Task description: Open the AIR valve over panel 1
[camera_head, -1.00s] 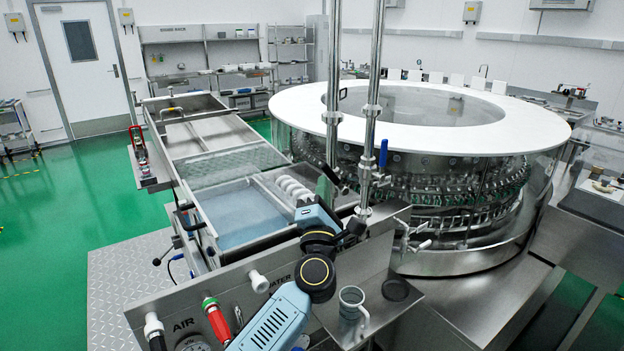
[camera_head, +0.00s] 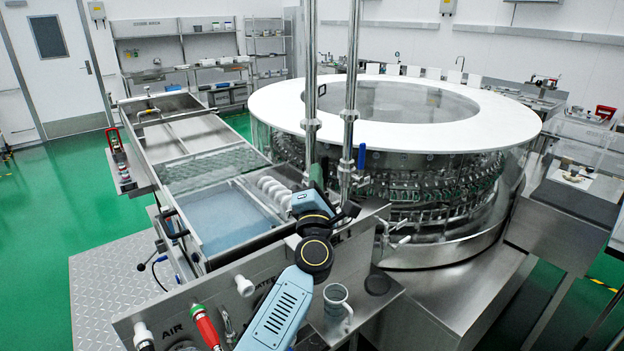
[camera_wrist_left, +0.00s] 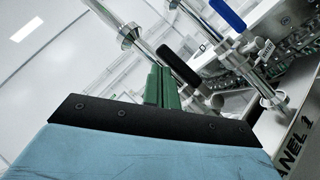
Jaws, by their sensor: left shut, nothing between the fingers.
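Two upright steel pipes stand over the near machine panel. The left pipe (camera_head: 310,115) and the right pipe (camera_head: 349,115) show in the head view. In the wrist view, one pipe carries a black lever (camera_wrist_left: 178,63) and the other a blue lever (camera_wrist_left: 229,14), which also shows in the head view (camera_head: 361,157). No AIR label is readable on either pipe. The lettering "PANEL 1" (camera_wrist_left: 297,130) is partly visible in the wrist view. My left gripper (camera_head: 317,176) is beside the left pipe; its green fingers (camera_wrist_left: 162,88) are shut and empty, just below the black lever. Contact is unclear.
A grey mug (camera_head: 337,304) stands on the steel shelf right of my arm. The large rotary washer (camera_head: 400,200) lies behind the pipes.

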